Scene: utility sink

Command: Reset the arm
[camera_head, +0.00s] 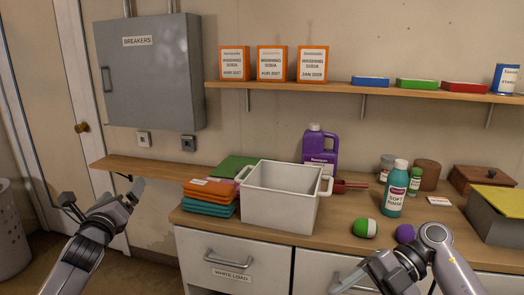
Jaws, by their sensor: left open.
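My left gripper (100,194) is raised at the left side of the head view. Its fingers are spread wide and nothing is between them. It is in front of the door and the left end of the wooden ledge, apart from the counter items. My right arm comes in at the lower right, bent in front of the counter drawers. My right gripper (352,280) points left near the bottom edge and is partly cut off, so its finger opening is unclear.
A white bin (281,206) with handles stands on the counter (335,225) beside stacked folded cloths (210,197). A green-and-white ball (364,228), a purple ball (405,233) and a teal bottle (395,192) are near my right arm. A grey breaker box (150,75) hangs on the wall.

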